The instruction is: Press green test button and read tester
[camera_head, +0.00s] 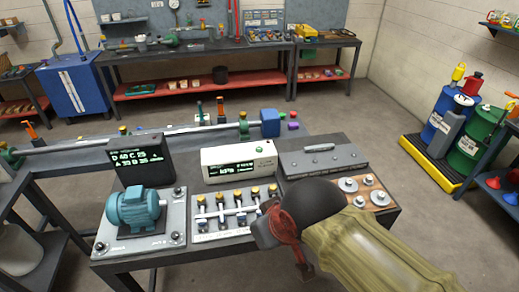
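The white tester box (237,164) stands on the bench, with a small dark screen (238,169) on its front face. Its green characters are too small to read surely. A small green button (259,149) appears on the tester's top, towards the right. My arm reaches in from the lower right. My gripper (284,228), dark and reddish, is at the bench's front edge, right of the terminal board and clear of the tester. Its fingers are partly hidden and blurred, so their opening cannot be made out.
A teal motor (136,209) sits on a grey plate at left, before a black display (141,157) with white text. A terminal board (222,213) with yellow and blue knobs lies before the tester. A grey lidded case (321,160) and a wooden board with metal discs (367,190) are at right.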

